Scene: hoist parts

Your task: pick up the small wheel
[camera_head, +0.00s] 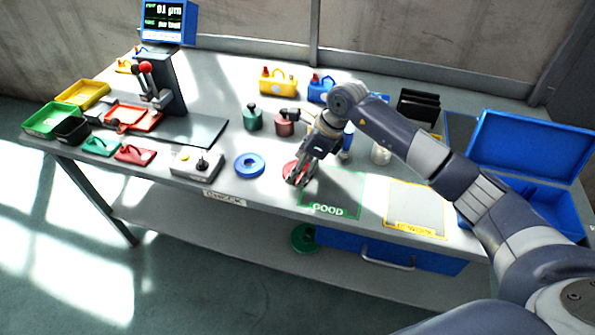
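A red round wheel-like part (287,168) lies on the workbench, partly hidden by my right gripper (297,181). The gripper points down at it, with its fingertips over or beside its near right edge. I cannot tell whether the fingers touch it or are closed on it. A blue ring-shaped wheel (249,165) lies flat just to the left, apart from the gripper. It looks somewhat larger than the visible part of the red one. My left gripper is not in view.
A grey control box (196,164) stands left of the blue wheel. A green-framed GOOD area (335,196) and a yellow-framed area (415,208) are bare to the right. Dark green (252,118) and dull red (284,125) parts stand behind. An open blue toolbox (535,140) is at right.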

